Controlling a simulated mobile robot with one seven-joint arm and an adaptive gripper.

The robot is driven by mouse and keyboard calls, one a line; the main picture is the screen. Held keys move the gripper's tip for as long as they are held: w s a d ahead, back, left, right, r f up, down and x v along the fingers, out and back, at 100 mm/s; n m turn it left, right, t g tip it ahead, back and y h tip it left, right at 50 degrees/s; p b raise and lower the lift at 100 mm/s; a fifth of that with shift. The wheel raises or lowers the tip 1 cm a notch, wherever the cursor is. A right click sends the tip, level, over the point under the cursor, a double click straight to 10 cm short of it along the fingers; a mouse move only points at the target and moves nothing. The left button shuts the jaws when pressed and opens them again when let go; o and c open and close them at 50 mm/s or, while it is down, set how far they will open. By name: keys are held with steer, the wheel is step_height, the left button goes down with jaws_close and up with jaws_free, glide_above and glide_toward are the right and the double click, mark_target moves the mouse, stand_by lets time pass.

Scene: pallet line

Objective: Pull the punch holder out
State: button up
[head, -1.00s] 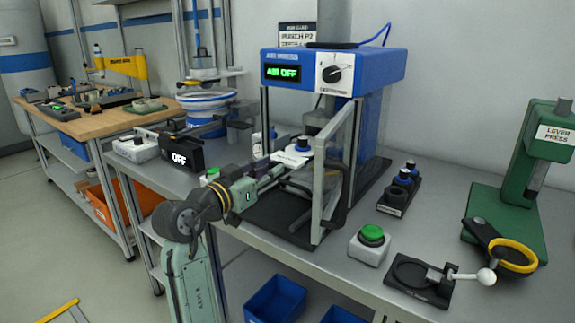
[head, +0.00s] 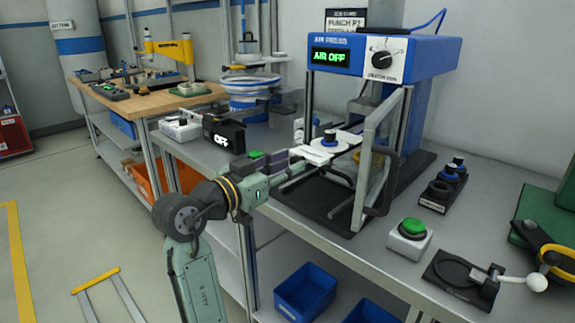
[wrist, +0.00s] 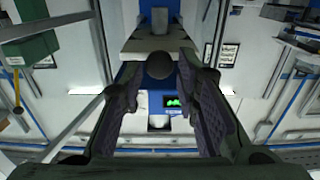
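The punch holder (head: 318,155) is a flat white piece with a blue knob on a round disc. It sits partly out of the front of the blue air press (head: 330,55). In the wrist view its pale body (wrist: 150,47) lies beyond a dark ball (wrist: 160,66), which looks like its handle end. My gripper (head: 302,168) reaches the holder's near end. The exact contact is hard to see. The press display reads AIR OFF.
The press's clear guard frame (head: 368,160) stands just right of the holder. A black OFF box (head: 224,132) stands left.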

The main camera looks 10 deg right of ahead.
steer(key=shift+o, duration=1.2)
steer(key=shift+d, duration=0.1)
steer(key=v, duration=1.2)
